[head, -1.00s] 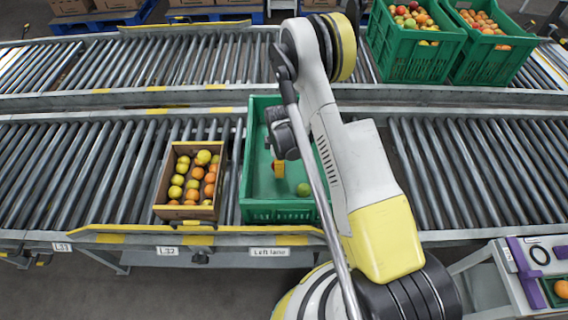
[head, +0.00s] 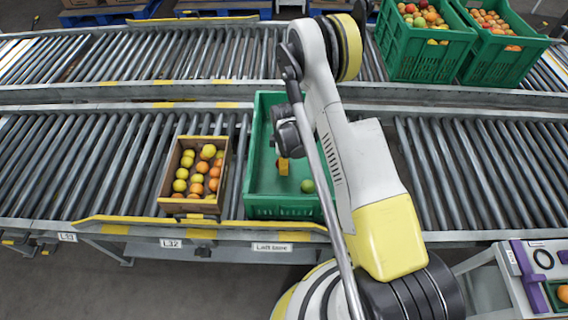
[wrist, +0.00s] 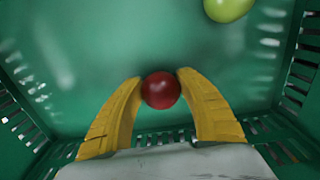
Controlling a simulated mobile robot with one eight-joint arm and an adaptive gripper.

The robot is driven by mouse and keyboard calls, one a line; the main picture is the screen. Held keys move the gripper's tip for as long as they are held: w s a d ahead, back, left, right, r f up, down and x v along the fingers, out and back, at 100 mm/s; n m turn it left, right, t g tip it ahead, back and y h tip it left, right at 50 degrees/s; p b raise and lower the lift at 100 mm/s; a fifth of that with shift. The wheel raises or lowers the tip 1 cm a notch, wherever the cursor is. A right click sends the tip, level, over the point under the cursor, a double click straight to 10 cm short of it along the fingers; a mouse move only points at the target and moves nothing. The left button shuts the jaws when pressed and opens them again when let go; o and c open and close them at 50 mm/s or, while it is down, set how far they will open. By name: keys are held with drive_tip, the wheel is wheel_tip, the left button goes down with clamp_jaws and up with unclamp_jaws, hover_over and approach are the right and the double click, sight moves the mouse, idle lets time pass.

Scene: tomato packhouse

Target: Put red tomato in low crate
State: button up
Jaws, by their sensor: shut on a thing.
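A red tomato (wrist: 160,90) sits between the two yellow fingers of my gripper (wrist: 158,88) in the wrist view, and the fingers are shut on it. The low green crate (head: 256,184) stands on the near roller conveyor. My gripper (head: 284,166) is inside the crate's outline, over its floor, and the wrist view shows green crate walls around it. Whether the tomato touches the floor I cannot tell. In the head view the red tomato is hidden by my arm and fingers. A green tomato (head: 308,186) lies on the crate floor, also at the top of the wrist view (wrist: 230,6).
A cardboard box (head: 166,190) of yellow and orange tomatoes stands just left of the crate. Two taller green crates (head: 424,60) full of tomatoes stand on the far conveyor. A side table (head: 508,262) with a purple tool is at lower right. Rollers farther left are clear.

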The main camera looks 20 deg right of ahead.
drive_tip(key=shift+f, duration=0.45)
drive_tip(key=o, duration=0.9)
drive_tip(key=c, duration=0.3)
drive_tip(key=shift+r+p, duration=1.55)
drive_tip(key=shift+r, duration=1.95)
